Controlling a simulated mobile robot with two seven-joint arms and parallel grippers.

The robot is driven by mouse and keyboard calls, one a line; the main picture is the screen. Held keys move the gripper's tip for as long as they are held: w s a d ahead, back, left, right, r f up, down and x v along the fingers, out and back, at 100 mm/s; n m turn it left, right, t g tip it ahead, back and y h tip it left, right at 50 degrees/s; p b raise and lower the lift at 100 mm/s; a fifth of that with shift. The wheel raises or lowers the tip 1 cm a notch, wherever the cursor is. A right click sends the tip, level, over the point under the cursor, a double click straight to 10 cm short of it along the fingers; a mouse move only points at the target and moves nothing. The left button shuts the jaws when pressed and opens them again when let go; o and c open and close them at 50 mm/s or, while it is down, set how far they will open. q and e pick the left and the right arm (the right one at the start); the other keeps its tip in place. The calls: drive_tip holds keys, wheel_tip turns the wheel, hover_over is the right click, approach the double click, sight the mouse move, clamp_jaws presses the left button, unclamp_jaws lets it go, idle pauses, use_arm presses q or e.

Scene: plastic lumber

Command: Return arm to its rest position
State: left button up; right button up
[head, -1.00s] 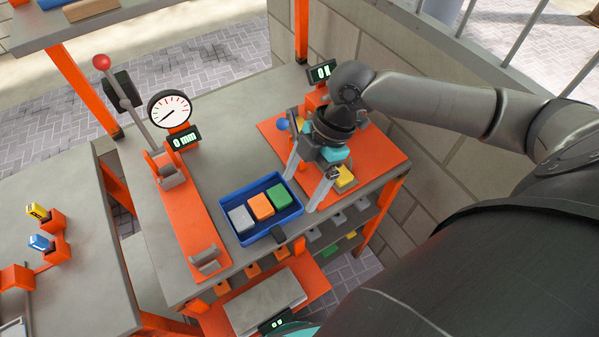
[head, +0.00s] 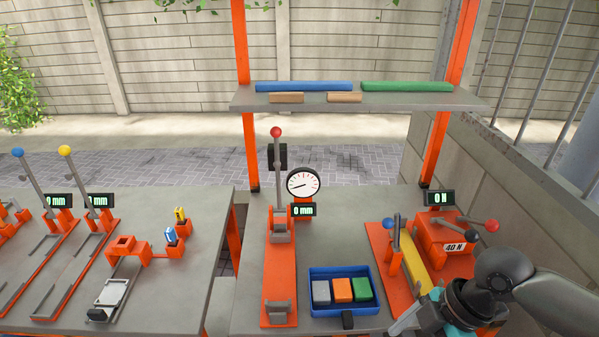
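My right arm comes in at the lower right. Its gripper (head: 408,318) hangs low over the front of the bench, beside the right end of the blue tray (head: 347,276). One pale finger shows; the other is hidden or cut off by the picture's bottom edge. I cannot tell how far the fingers are apart, and I see nothing held. My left arm and gripper are not in view.
The tray holds a grey block (head: 321,291), an orange block (head: 342,289) and a green block (head: 361,288). An orange fixture with a yellow bar (head: 413,262) stands right beside the gripper. A lever gauge (head: 303,183) stands left. A shelf (head: 300,101) is above the back.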

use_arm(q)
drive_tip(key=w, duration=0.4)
use_arm(e)
drive_tip(key=s+a+f+m+t, duration=0.2)
drive_tip(key=s+a+f+m, duration=0.15)
drive_tip(key=a, duration=0.45)
drive_tip(key=s+d+m+t+h, duration=0.1)
drive_tip(key=s+d+m+h, duration=0.45)
drive_tip(key=m, duration=0.75)
wheel_tip(320, 180, down, 28)
drive_tip(key=s+y+b, duration=0.1)
drive_tip(key=s+b, duration=0.2)
drive_tip(key=b, duration=0.3)
use_arm(q)
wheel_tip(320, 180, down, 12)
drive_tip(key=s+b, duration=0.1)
drive_tip(key=b, duration=0.5)
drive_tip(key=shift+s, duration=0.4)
use_arm(e)
drive_tip(key=s+d+f+g, duration=0.1)
drive_tip(key=s+f, duration=0.6)
drive_tip(key=f, duration=0.3)
drive_tip(key=s+d+f+g, duration=0.1)
drive_tip(key=s+d+f, duration=0.1)
drive_tip(key=s+f, duration=0.6)
wheel_tip(320, 180, down, 3)
drive_tip(key=shift+s+d+r, duration=0.2)
drive_tip(key=shift+d, duration=0.05)
